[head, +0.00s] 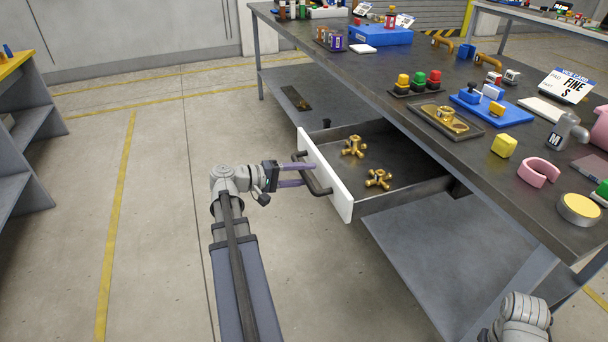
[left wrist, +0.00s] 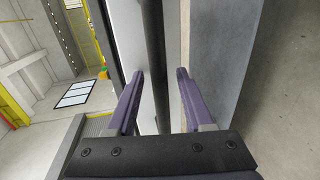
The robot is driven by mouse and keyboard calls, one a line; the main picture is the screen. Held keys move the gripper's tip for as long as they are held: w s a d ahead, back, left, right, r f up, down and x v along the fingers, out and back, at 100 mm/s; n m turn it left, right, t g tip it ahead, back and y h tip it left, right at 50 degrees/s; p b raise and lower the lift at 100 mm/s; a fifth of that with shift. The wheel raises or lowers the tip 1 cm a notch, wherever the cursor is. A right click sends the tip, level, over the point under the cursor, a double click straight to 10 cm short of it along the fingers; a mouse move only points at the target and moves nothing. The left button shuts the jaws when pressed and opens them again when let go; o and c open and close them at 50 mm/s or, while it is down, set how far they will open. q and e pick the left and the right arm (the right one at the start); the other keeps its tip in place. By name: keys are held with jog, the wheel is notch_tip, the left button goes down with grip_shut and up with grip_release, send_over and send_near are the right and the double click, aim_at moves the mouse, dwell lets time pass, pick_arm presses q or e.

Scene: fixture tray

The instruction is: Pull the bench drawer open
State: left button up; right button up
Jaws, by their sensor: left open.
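The bench drawer (head: 400,193) is pulled out from under the dark bench, with its white front panel (head: 325,174) well clear of the bench edge. Two brass valve-like parts, one farther back (head: 353,146) and one nearer (head: 378,179), lie inside it. Its dark bar handle (head: 316,184) is on the outer face. My left gripper (head: 311,175) is open at the handle, its purple fingers reaching toward the panel. In the left wrist view the handle bar (left wrist: 155,50) runs between the two spread fingers (left wrist: 158,75), with gaps visible on both sides.
The bench top (head: 400,75) carries blue trays, coloured buttons, a brass part on a plate and a pink ring. A lower shelf (head: 425,255) lies beneath the drawer. Part of my right arm shows at bottom right. Open floor lies left of the drawer, before a grey shelf unit (head: 30,135).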

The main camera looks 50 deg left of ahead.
pick_arm(q)
jog(key=p+v, duration=0.1)
jog(key=v, duration=0.6)
jog(key=shift+s+p, duration=0.3)
jog(key=shift+s, duration=0.1)
jog(key=shift+a, duration=0.2)
